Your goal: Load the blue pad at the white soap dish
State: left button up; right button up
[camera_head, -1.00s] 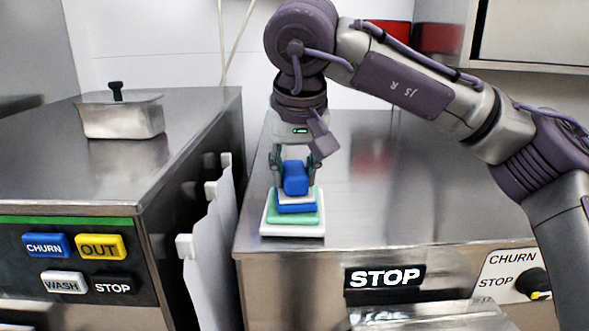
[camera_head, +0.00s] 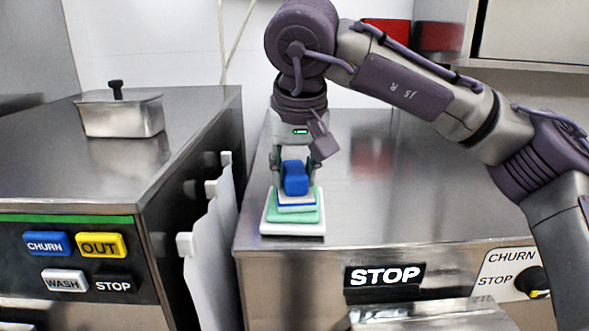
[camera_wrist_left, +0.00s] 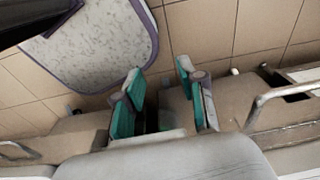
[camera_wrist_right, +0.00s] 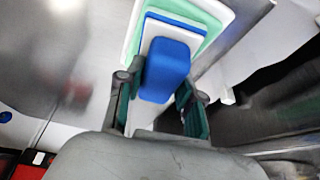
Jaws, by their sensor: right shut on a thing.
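The blue pad (camera_head: 295,178) shows as a blue block on top of a stack of flat pieces near the front left corner of the right-hand steel top. Under it are a white layer, a thin blue layer, a green layer (camera_head: 308,217) and a wide white base (camera_head: 292,229). I cannot tell which white piece is the soap dish. My right gripper (camera_head: 295,182) points down and is shut on the blue block, which also shows between its fingers in the right wrist view (camera_wrist_right: 166,70). My left gripper (camera_wrist_left: 160,88) is open and empty, seen only in the left wrist view.
A lidded steel container (camera_head: 122,115) stands on the left machine. A narrow gap with white panels (camera_head: 212,240) separates the two machines. The steel top (camera_head: 420,190) right of the stack is clear. A black STOP label (camera_head: 384,277) is on the front.

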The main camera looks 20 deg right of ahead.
aim_at(293, 163)
jog(key=shift+f, duration=0.1)
dwell(0.3)
notch_tip(293, 163, up, 5)
jog(key=p, duration=0.4)
jog(key=shift+r+p, duration=0.4)
jog(key=shift+r, duration=0.65)
jog(key=shift+f, duration=0.1)
